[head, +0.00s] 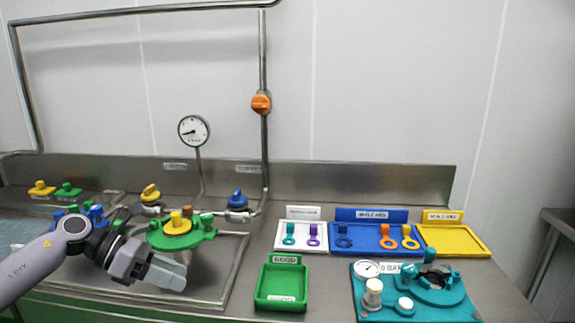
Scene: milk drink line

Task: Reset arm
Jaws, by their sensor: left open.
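My left gripper (168,274) comes in from the left and hovers over the front of the sink area. Its jaws are open and I see nothing held between them. Just behind it is a green round fixture (196,236) with a yellow knob (177,224) on top. The gripper looks close to this fixture, but I cannot tell the exact gap. My right gripper does not show in the head view.
A green tray (281,305) stands right of the sink. Behind it are a white tray (279,246), a blue tray (372,251) and a yellow tray (462,253). A teal fixture (440,310) with a gauge stands front right. Pipes and valves line the back.

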